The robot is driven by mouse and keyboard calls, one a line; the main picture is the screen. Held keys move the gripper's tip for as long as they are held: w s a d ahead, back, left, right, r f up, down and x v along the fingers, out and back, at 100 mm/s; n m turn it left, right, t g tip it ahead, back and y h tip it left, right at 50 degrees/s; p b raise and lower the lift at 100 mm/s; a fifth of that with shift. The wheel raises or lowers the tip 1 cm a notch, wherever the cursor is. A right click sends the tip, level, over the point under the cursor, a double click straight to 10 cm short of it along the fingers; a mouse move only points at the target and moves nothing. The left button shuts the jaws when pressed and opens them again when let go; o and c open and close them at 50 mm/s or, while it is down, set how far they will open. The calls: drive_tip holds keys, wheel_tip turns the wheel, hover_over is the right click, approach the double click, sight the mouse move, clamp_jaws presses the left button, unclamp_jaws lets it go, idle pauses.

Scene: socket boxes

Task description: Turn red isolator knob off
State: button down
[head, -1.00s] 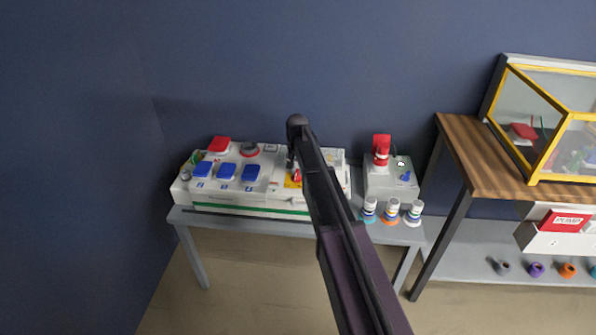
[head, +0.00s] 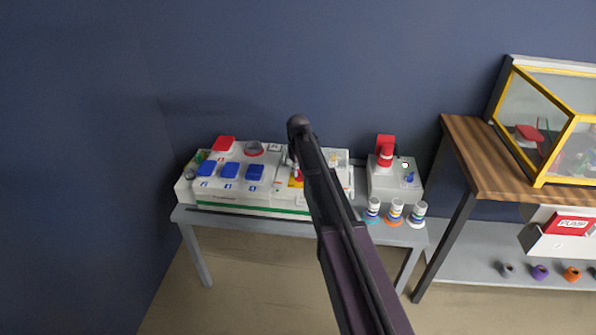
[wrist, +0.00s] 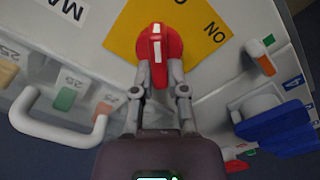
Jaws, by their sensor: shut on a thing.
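The red isolator knob (wrist: 160,45) sits on a yellow plate (wrist: 122,38) in the wrist view, with a pale bar across its face. The letters "NO" and part of another "O" show on the plate. My gripper (wrist: 160,82) is shut on the knob, one finger on each side of it. In the head view my arm hides most of the knob; a bit of red (head: 298,172) shows beside the arm over the yellow plate, on the white panel box (head: 240,199).
Blue socket covers (head: 230,170) lie left of my arm. A grey box with a red plug (head: 385,150) stands to the right, with several ringed bottles (head: 396,212) in front. A white handle (wrist: 55,132) is near my gripper. A wooden-topped table (head: 500,165) stands at the far right.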

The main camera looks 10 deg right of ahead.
drive_tip(key=shift+w+n, duration=0.1)
drive_tip(key=shift+n, duration=0.2)
drive_tip(key=c, duration=0.7)
unclamp_jaws()
drive_tip(key=shift+o, duration=0.2)
